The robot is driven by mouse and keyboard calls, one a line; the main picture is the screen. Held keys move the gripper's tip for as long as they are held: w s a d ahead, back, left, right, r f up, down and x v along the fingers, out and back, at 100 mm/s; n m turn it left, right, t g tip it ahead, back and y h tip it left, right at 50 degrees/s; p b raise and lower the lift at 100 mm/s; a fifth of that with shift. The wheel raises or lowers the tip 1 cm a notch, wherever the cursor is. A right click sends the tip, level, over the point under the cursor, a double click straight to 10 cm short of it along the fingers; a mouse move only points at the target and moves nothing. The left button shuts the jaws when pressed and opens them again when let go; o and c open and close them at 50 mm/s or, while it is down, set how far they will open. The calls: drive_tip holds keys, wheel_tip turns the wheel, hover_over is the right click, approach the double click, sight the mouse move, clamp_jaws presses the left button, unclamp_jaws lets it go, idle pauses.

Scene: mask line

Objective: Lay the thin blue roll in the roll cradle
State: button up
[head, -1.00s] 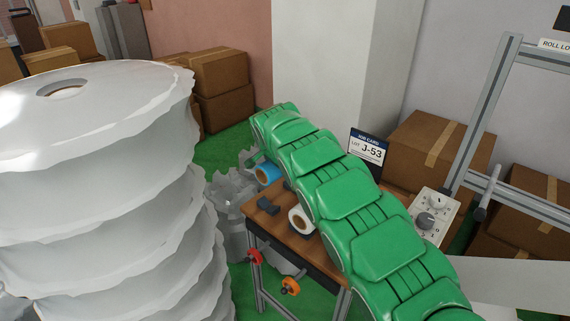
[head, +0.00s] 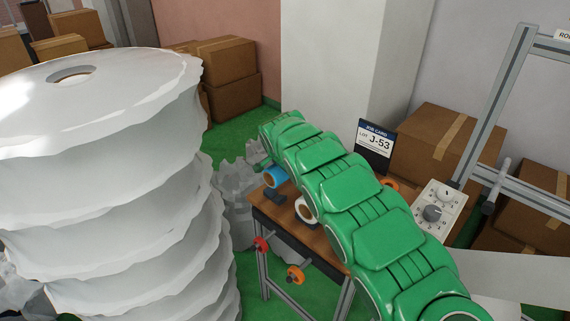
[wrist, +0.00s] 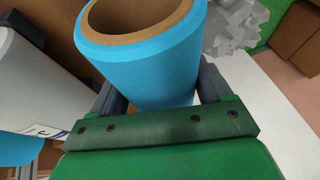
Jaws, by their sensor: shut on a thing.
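The blue roll (head: 277,178), with a brown cardboard core, is at the far left part of the wooden worktable (head: 283,232). In the wrist view the blue roll (wrist: 150,70) sits between the two dark fingers of my gripper (wrist: 162,88), which is shut on it. The green arm hides most of the gripper in the head view. A small dark block (head: 275,194) lies just below the roll in the picture; I cannot tell whether it is the cradle or whether the roll touches it.
A white roll (head: 305,209) stands near the arm. A job card (head: 375,138), a control box (head: 438,207) and a metal frame (head: 495,100) are on the right. Large white stacked discs (head: 110,150) fill the left.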

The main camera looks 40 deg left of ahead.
sight(283, 172)
drive_tip(key=shift+f, duration=2.6)
drive_tip(key=shift+f, duration=0.4)
drive_tip(key=o, duration=1)
drive_tip(key=shift+o, duration=0.2)
drive_tip(key=shift+v, duration=3.95)
